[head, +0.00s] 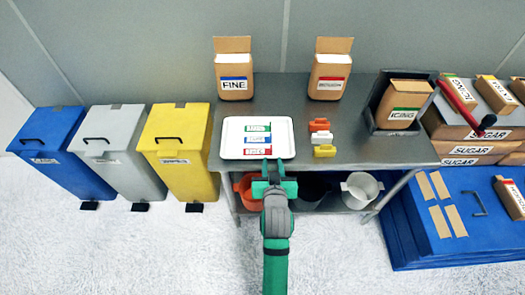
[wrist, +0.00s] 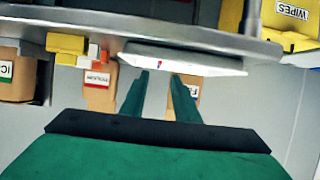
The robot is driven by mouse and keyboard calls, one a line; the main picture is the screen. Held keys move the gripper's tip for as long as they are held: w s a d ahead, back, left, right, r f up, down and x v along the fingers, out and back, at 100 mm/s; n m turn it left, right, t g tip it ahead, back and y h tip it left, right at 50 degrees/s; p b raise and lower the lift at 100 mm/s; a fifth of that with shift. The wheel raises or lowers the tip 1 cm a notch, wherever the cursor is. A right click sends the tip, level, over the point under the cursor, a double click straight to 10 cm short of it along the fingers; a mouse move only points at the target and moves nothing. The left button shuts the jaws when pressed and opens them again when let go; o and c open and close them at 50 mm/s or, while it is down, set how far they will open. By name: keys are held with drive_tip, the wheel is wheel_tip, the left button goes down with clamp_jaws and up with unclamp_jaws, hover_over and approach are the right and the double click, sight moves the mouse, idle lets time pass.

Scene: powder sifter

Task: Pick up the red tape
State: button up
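The red tape (head: 257,152) is a flat red strip with a white label, lying nearest the front edge on the white tray (head: 228,135). A blue strip (head: 258,140) and a green strip (head: 258,128) lie behind it. My gripper (head: 269,168) is at the table's front edge, just in front of the tray. Its two green fingers are apart and empty, and they also show in the wrist view (wrist: 160,80), pointing toward the tray (wrist: 185,60). A small red and blue mark shows at the tray there, too small to identify.
Orange (head: 319,125), white (head: 321,138) and yellow (head: 325,151) small items stand right of the tray. The FINE box (head: 235,83) and another box (head: 328,84) stand behind. Bins (head: 178,150) stand left; buckets (head: 361,188) sit below the tabletop.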

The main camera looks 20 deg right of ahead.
sight(271, 147)
drive_tip(key=x, duration=1)
drive_tip(key=shift+w+r, duration=0.1)
drive_tip(key=shift+r, duration=0.05)
drive_tip(key=shift+w, duration=0.2)
drive_tip(key=shift+s+d, duration=0.15)
clamp_jaws()
